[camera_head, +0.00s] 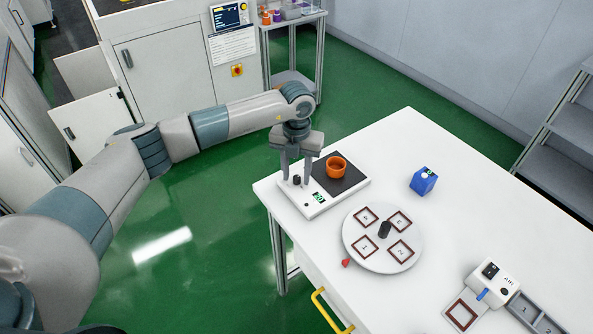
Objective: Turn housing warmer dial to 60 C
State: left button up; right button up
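The housing warmer (326,206) is a white box with a dark plate, at the table's left corner. A small green display (319,197) on its front seems to read 20, but the digits are tiny. The black dial (297,180) is a small knob left of the display. A gap shows between the fingers and the knob; contact is not clear. An orange ring-shaped housing (336,170) sits on the dark plate. My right gripper is out of view.
A round white turntable (360,257) with several square marked frames and a black knob stands right of the warmer. A blue block (423,184), a small red pointer (345,263) and a white device (490,278) are also on the white table (405,135).

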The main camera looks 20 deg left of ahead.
pick_arm(q)
jog(key=shift+f, duration=0.15)
grip_shut()
